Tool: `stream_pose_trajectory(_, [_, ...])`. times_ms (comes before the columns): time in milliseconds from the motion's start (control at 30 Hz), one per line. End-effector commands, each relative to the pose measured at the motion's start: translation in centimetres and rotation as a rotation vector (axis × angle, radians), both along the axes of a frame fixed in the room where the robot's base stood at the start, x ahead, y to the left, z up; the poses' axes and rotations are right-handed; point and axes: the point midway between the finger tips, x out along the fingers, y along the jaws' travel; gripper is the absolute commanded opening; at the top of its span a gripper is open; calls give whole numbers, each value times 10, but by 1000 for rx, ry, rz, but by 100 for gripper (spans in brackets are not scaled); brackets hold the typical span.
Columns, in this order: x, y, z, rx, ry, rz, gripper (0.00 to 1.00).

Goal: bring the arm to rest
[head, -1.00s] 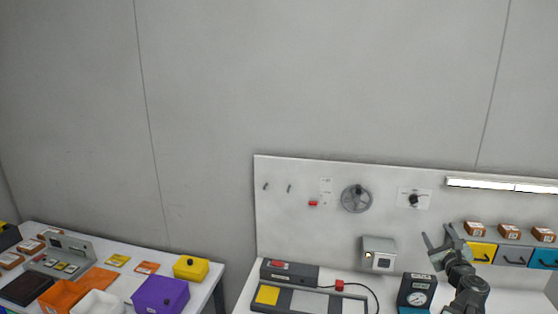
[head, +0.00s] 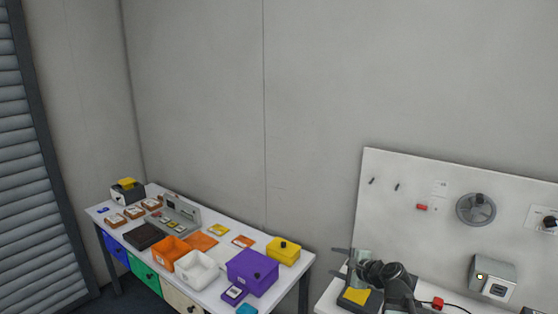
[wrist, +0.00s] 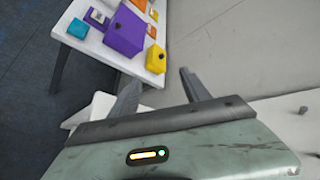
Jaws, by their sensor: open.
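My gripper (head: 343,263) is in the lower right of the head view, over the left end of the panelled bench. Its two fingers are spread apart with nothing between them. In the wrist view my gripper (wrist: 158,88) also shows open and empty, with its fingers pointing toward the wall and the other table. My arm is folded low beside the yellow pad (head: 356,296) on the bench. The lower part of the arm is hidden by the picture's bottom edge.
The left table (head: 292,262) holds a purple box (head: 252,272), a yellow box (head: 284,251), a white bin (head: 197,268) and an orange bin (head: 168,252). The bench's back panel (head: 420,240) carries a handwheel (head: 476,209). A grey box (head: 492,276) stands before it. Floor shows between table and shutter (head: 25,190).

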Motion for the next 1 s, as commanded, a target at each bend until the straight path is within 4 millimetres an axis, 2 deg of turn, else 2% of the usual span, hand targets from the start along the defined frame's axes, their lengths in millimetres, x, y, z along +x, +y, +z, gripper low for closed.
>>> stream_pose_trajectory(33, [-8,38,-21,-91,24,107,55])
stream_pose_trajectory(100, [-24,81,-48,-244,58,266,55])
stream_pose_trajectory(200, [-58,124,-90,-494,113,519,55])
stream_pose_trajectory(267, [-83,134,-115,-671,157,691,55])
stream_pose_trajectory(333, [-111,118,-136,-865,227,871,55])
stream_pose_trajectory(400, [-132,87,-146,-998,302,1003,55])
stream_pose_trajectory(533, [-166,50,-153,-1146,409,1229,55])
stream_pose_trajectory(633, [-176,43,-153,-1162,405,1331,55])
stream_pose_trajectory(867, [-175,42,-153,-1168,392,1344,55])
stream_pose_trajectory(900, [-175,42,-153,-1167,392,1343,52])
stream_pose_trajectory(967, [-175,42,-153,-1167,392,1343,36])
stream_pose_trajectory(1000, [-175,42,-153,-1168,391,1342,36])
